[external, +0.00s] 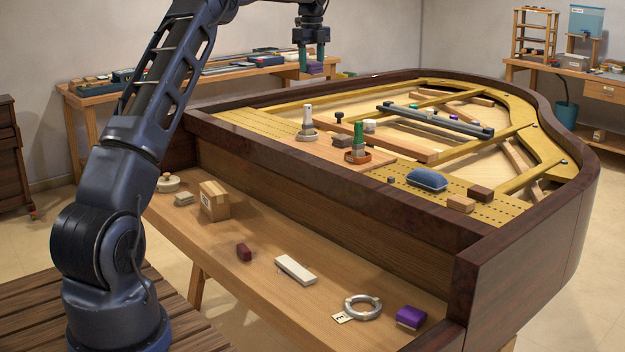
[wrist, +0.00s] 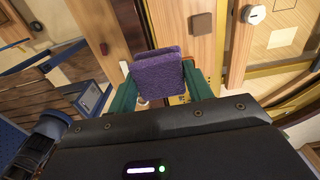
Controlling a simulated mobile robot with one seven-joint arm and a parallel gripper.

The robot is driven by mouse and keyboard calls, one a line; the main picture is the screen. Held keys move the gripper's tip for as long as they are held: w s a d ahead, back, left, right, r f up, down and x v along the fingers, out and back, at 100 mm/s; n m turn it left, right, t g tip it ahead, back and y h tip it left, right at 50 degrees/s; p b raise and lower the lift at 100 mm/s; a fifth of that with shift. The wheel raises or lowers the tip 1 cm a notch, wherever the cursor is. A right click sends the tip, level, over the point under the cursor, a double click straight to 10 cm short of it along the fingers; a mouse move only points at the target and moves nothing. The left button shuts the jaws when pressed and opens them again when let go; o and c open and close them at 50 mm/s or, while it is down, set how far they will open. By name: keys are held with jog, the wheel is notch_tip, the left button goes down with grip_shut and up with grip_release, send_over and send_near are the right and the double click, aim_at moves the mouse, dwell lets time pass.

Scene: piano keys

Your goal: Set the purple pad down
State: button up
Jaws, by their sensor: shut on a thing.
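My gripper (external: 312,66) has green fingers and is raised at the top middle of the external view, above the far left side of the piano. It is shut on a fuzzy purple pad (wrist: 160,74), which sits between the fingers in the wrist view; my gripper (wrist: 160,88) shows there too. The pad (external: 315,69) appears small between the fingertips in the external view. It looks held in the air, clear of the piano frame (external: 243,116). A separate purple block (external: 411,317) lies on the front wooden shelf (external: 330,285).
The shelf also carries a cardboard box (external: 214,201), a dark red block (external: 244,252), a white bar (external: 295,270) and a grey ring (external: 362,307). Inside the piano are two upright tools (external: 308,124) (external: 359,143), a blue cushion (external: 427,180) and a dark bar (external: 435,119).

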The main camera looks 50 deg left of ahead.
jog(key=s+a, duration=0.3)
jog(key=s, duration=0.8)
send_over(248, 235)
notch_tip(248, 235, down, 48)
jog(key=shift+r, duration=0.1)
jog(key=o, duration=1)
jog(key=shift+c, duration=0.2)
notch_tip(248, 235, up, 12)
jog(key=shift+d+r, duration=0.1)
